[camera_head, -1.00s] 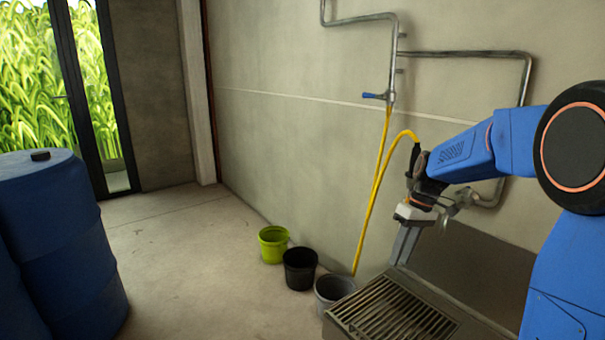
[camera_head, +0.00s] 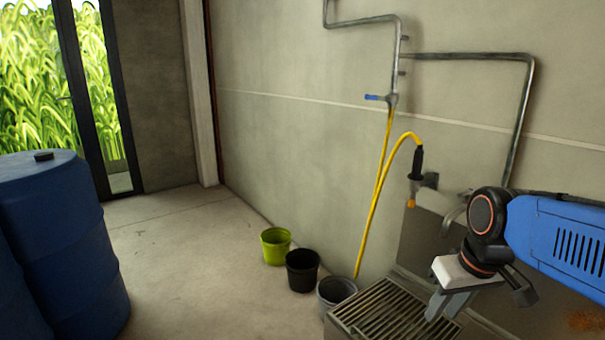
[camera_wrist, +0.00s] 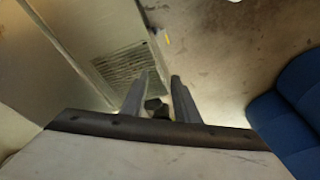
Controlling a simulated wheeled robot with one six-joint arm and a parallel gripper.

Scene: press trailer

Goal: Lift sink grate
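The sink grate (camera_head: 383,307) is a slatted metal panel lying flat on top of the sink (camera_head: 343,322) at the lower right of the head view. My gripper (camera_head: 443,314) points down in front of the grate's right part in that view and hides some of it. In the wrist view the grate (camera_wrist: 122,63) shows beyond the fingers, up and to the left. The two grey fingers (camera_wrist: 159,78) are apart with nothing held between them. I see no contact between gripper and grate.
Grey (camera_head: 337,289), black (camera_head: 302,270) and green (camera_head: 275,246) buckets stand along the wall left of the sink. A yellow hose (camera_head: 375,195) hangs behind it, under metal pipes. Blue barrels (camera_head: 65,240) stand at the left. The middle floor is clear.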

